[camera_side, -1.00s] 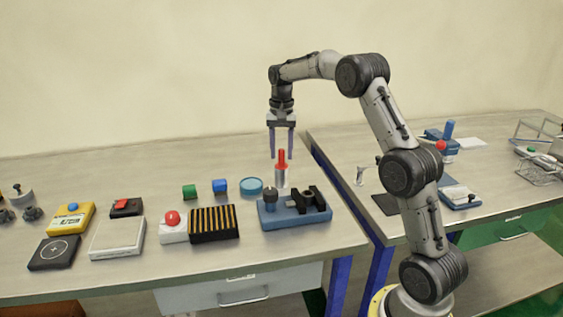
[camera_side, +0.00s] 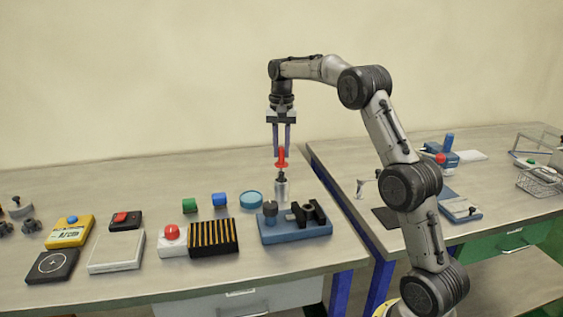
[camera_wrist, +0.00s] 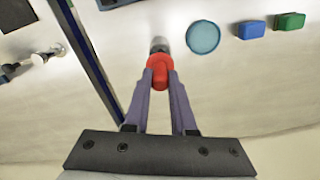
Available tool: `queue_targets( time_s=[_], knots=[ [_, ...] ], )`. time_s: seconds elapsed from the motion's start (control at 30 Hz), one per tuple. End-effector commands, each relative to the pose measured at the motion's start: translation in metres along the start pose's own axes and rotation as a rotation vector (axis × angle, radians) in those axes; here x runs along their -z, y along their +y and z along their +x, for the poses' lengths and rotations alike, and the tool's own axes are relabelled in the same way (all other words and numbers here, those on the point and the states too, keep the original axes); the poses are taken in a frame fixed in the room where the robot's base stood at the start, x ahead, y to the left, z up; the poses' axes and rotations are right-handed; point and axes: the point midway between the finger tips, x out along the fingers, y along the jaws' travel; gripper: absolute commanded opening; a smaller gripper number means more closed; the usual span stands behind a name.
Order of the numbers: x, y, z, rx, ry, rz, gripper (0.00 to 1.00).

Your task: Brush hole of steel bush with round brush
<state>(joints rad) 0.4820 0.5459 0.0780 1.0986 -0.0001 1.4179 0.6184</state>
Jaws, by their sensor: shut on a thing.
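My gripper (camera_side: 282,152) is above the left table, pointing down. It is shut on the red handle (camera_side: 281,161) of the round brush, which hangs upright. Dark bristles (camera_side: 282,174) show just below the handle. Directly under them stands a silver cylinder, the steel bush (camera_side: 281,192), upright behind the blue fixture. I cannot tell whether the brush tip is still inside its hole. In the wrist view the red handle (camera_wrist: 160,72) is between the fingertips, and the grey bush (camera_wrist: 159,45) shows partly beyond it.
The blue fixture (camera_side: 300,234) with black blocks stands close in front of the bush. A round blue dish (camera_side: 251,199), blue and green blocks (camera_side: 190,205), and a black-and-yellow striped block (camera_side: 213,237) lie to the left. A gap separates the two tables on the right.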

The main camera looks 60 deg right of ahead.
Motion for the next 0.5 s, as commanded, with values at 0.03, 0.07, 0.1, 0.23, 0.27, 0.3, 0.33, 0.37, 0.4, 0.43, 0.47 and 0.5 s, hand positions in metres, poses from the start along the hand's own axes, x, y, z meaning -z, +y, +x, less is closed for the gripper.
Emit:
queue_targets(
  time_s=[0.03, 0.07, 0.1, 0.23, 0.27, 0.3, 0.33, 0.37, 0.4, 0.43, 0.47, 0.5],
  knots=[
    [0.001, -0.001, -0.011, 0.003, 0.004, 0.0, 0.0],
    [0.001, -0.001, -0.016, 0.002, 0.003, 0.0, 0.0],
    [0.001, -0.001, -0.023, 0.002, 0.002, 0.0, 0.0],
    [0.001, -0.001, -0.04, 0.0, 0.001, 0.0, 0.0],
    [0.002, -0.001, -0.042, 0.0, 0.001, 0.001, 0.0],
    [0.002, -0.001, -0.043, 0.0, 0.0, 0.002, 0.0],
    [0.001, -0.001, -0.043, -0.001, -0.001, 0.003, 0.0],
    [0.0, 0.0, -0.042, -0.001, -0.001, 0.003, 0.0],
    [-0.002, 0.002, -0.039, -0.002, -0.003, 0.004, 0.0],
    [-0.005, 0.003, -0.038, -0.002, -0.002, 0.005, 0.0],
    [-0.008, 0.005, -0.036, -0.002, -0.002, 0.006, 0.0],
    [-0.013, 0.009, -0.035, -0.001, -0.002, 0.007, 0.0]
  ],
)
